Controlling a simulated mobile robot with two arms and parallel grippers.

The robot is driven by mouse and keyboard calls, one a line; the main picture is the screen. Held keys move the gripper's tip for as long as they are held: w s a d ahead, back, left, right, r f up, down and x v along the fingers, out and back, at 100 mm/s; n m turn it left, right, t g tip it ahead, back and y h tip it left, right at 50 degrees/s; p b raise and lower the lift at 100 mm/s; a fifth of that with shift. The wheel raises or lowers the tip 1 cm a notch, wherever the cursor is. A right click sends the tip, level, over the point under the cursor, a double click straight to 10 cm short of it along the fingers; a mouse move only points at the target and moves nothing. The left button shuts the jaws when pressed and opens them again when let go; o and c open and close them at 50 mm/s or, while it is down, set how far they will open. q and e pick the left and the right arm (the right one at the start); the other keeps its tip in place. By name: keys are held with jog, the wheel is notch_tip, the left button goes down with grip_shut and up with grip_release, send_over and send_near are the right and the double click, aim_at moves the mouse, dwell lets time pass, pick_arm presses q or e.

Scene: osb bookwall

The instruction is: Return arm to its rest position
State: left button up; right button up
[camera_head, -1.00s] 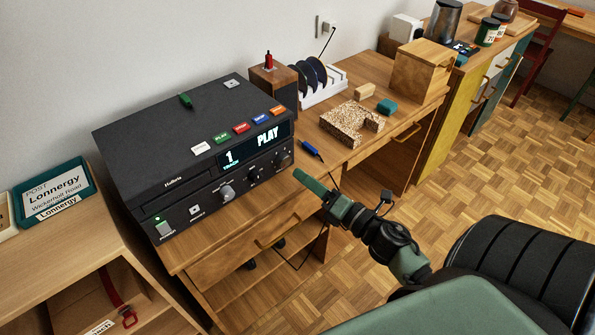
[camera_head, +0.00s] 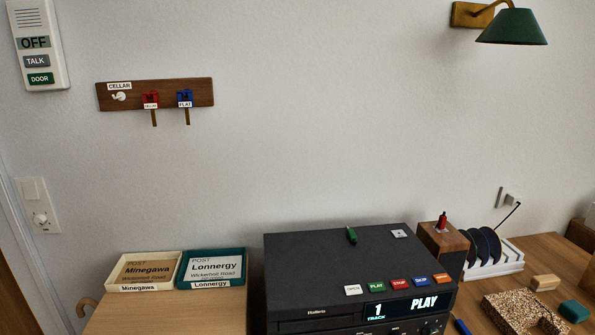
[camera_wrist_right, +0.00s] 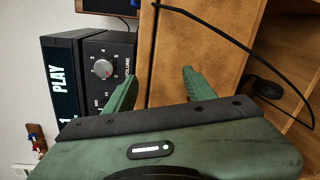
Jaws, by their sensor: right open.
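My right gripper (camera_wrist_right: 160,80) shows in the right wrist view with its two green fingers apart and nothing between them. It is in front of the wooden desk (camera_wrist_right: 178,60), beside the black disc player (camera_wrist_right: 90,105) with its volume knob and PLAY display. The player (camera_head: 345,262) also shows in the head view, with a lit display reading track 1 and PLAY. Neither arm shows in the head view, and my left gripper is in no current view.
A black cable (camera_wrist_right: 235,42) hangs across the desk front in the right wrist view. Two post trays, Minegawa (camera_head: 145,288) and Lonnergy (camera_head: 212,284), sit left of the player. A wooden key rack (camera_head: 200,92) hangs on the wall. A disc rack (camera_head: 508,260) stands right.

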jog(key=s+a+f+m+g+h, duration=0.1)
jog(key=s+f+m+g, duration=0.25)
jog(key=f, duration=0.65)
jog(key=s+a+f+m+g, duration=0.2)
jog(key=s+f+m, duration=0.3)
jog(key=f, duration=0.5)
jog(key=s+a+f+m+g+h, duration=0.15)
jog(key=s+f+m, duration=0.25)
jog(key=f, duration=0.6)
jog(key=s+a+f+m+g, duration=0.2)
jog(key=s+f+g, duration=0.1)
jog(key=s, duration=0.5)
jog(key=s+a+f+m+g+y, duration=0.1)
jog(key=s+a+f+m+g, duration=0.1)
jog(key=s+f, duration=0.4)
jog(key=s+a+f+m+g, duration=0.3)
jog(key=s+f, duration=0.2)
jog(key=s, duration=0.4)
jog(key=shift+s+g+p, duration=0.3)
